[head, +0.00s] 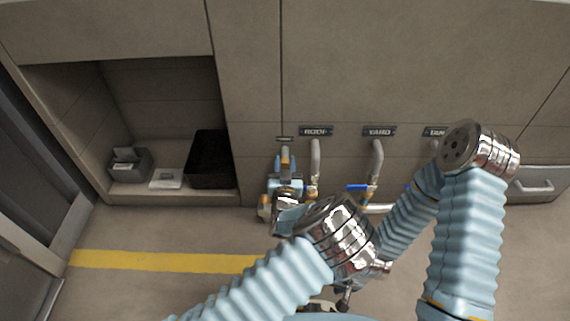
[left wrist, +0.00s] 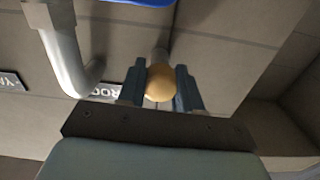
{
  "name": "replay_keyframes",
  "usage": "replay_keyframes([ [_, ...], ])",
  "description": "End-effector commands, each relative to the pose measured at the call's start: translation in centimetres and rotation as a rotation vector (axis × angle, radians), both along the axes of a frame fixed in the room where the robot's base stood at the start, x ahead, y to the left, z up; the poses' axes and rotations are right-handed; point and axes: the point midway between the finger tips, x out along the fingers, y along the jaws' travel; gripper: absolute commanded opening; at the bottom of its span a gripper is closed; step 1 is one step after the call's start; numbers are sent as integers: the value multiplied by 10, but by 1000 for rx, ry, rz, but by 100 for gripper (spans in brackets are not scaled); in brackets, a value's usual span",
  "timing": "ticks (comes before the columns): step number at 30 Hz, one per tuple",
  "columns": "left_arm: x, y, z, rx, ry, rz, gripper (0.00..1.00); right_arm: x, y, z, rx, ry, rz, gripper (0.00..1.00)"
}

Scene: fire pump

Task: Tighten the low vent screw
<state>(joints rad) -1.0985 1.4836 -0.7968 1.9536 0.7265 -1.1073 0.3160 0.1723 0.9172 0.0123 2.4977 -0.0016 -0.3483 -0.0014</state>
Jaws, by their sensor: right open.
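In the left wrist view my left gripper (left wrist: 160,88) has its two dark blue fingers on either side of a round yellow-brass knob (left wrist: 159,82). The knob fills nearly the whole gap; I cannot tell whether the fingers press on it. A grey shaft or pipe runs behind it. I cannot tell for sure whether this knob is the low vent screw. My right gripper is not seen.
Grey pipes with blue-handled valves (head: 357,187) stand right of the pump, under the ROOF and YARD labels (head: 379,131). A left alcove holds a grey box (head: 130,164) and a black bin (head: 208,160). My right arm folds close to my left arm. A yellow line crosses the floor.

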Motion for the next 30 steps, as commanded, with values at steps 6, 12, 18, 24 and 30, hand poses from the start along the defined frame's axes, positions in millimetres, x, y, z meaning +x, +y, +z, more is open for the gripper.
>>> replay_keyframes([
  [6,0,0,-1,13,0,0,4,0,0,-2,0,0,0,60],
  [12,0,0,-3,189,0,2,4,1,0,-18,-1,-3,-2,60],
  [18,0,0,-1,289,0,0,4,1,0,-21,-1,-4,-3,60],
  [24,0,0,0,289,1,-1,4,1,0,-20,-1,-4,-3,60],
  [30,0,0,0,287,0,-1,60,1,0,-20,-1,-4,-3,60],
])
